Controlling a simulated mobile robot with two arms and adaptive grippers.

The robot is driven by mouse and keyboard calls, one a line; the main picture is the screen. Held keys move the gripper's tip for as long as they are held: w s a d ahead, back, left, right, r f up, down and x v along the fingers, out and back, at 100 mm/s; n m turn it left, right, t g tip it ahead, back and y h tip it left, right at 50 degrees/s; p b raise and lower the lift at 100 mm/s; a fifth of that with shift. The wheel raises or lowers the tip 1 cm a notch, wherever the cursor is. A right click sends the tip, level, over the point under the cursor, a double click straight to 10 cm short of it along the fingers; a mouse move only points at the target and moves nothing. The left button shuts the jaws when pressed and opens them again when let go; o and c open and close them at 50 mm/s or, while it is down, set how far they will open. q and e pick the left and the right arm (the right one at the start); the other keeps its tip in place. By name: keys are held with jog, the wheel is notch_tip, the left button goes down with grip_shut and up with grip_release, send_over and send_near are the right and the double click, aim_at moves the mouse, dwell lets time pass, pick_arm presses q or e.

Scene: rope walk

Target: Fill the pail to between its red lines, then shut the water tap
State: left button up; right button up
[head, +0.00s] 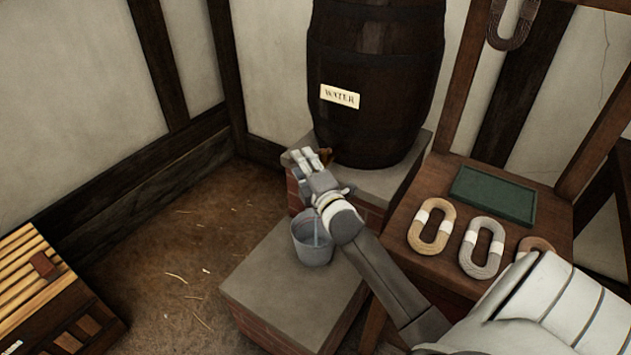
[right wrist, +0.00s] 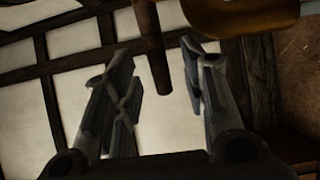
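The grey pail (head: 311,250) stands upright on a low stone-topped brick block, below the tap (head: 326,156) of the dark water barrel (head: 375,60). A thin pale streak runs down at the pail's mouth; I cannot tell whether it is water or a handle. The red lines and water level cannot be made out. My right gripper (head: 304,162) is at the tap, above the pail. In the right wrist view its fingers (right wrist: 165,78) are open, with the brown tap lever (right wrist: 152,50) between them, apparently touching neither. The brassy tap body (right wrist: 240,15) is at the top. My left gripper is out of view.
A wooden bench (head: 400,258) at right holds several rope coils (head: 432,226) and a green tray (head: 494,194). A slatted wooden crate (head: 40,285) stands at lower left. The straw-strewn floor (head: 180,260) between is clear.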

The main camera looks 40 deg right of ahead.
jog(key=v, duration=0.9)
jog(key=shift+s+a, duration=0.1)
